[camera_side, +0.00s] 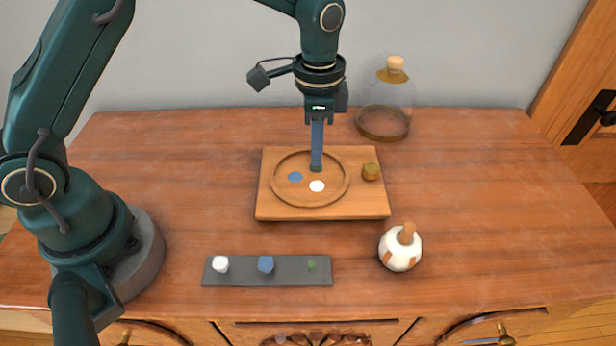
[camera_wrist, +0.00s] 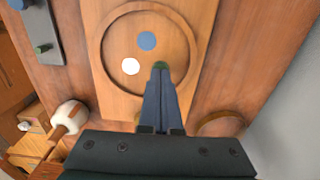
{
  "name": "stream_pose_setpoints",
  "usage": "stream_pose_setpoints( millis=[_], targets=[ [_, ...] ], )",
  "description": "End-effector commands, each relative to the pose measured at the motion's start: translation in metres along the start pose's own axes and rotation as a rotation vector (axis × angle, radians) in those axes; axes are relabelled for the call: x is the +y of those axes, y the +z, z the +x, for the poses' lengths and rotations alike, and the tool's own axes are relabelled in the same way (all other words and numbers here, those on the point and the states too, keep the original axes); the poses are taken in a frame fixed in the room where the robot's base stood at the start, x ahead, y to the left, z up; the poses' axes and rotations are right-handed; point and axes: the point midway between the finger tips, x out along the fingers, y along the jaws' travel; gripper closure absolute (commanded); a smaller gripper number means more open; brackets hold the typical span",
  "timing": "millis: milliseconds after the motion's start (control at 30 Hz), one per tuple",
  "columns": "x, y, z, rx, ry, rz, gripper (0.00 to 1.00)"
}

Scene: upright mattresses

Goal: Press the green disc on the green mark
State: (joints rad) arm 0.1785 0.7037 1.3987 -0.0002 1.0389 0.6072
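My gripper (camera_side: 316,160) points straight down inside the round ring on the wooden board. Its blue-grey fingers are closed together, and the green disc (camera_side: 316,168) shows at their tips, low at the ring floor. It also shows at the fingertips in the wrist view (camera_wrist: 160,65). The green mark cannot be told apart from the disc; anything under the tips is hidden. A blue mark (camera_side: 295,176) and a white mark (camera_side: 317,186) lie on the ring floor beside the tips. I cannot tell whether the disc touches the floor.
A dark grey strip (camera_side: 240,273) at the front holds a white piece (camera_side: 220,264), a blue piece (camera_side: 265,264) and a small green spot (camera_side: 311,265). A brown knob (camera_side: 371,171) sits on the board (camera_side: 275,212). A white round pot (camera_side: 400,250) and a glass jar (camera_side: 385,105) stand to the right.

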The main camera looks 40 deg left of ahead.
Motion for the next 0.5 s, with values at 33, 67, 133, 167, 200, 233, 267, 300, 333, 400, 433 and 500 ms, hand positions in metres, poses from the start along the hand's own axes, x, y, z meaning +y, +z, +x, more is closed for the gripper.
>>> stream_pose_setpoints(
  millis=[33, 67, 133, 167, 200, 233, 267, 300, 333, 400, 433, 500],
  targets=[
    [0.0, 0.0, 0.0, 0.0, 0.0, 0.0, 1.0],
    [0.0, 0.0, 0.0, 0.0, 0.0, 0.0, 1.0],
    [0.0, 0.0, 0.0, 0.0, 0.0, 0.0, 1.0],
    [0.0, 0.0, 0.0, 0.0, 0.0, 0.0, 1.0],
    [0.0, 0.0, 0.0, 0.0, 0.0, 0.0, 1.0],
    [0.0, 0.0, 0.0001, 0.0, 0.0, 0.0, 1.0],
    [0.0, 0.0, 0.0003, 0.0, 0.0, 0.0, 1.0],
    [0.0, 0.0, 0.0007, 0.0, 0.0, 0.0, 1.0],
    [0.0, 0.0, 0.0011, 0.0, 0.0, 0.0, 1.0],
    [0.0, 0.0, 0.0021, 0.0, 0.0, 0.0, 1.0],
    [0.0, 0.0001, 0.0026, 0.0, 0.0, 0.0, 1.0],
    [0.0001, 0.0001, 0.0036, -0.001, 0.0, 0.0, 1.0]
  ],
)
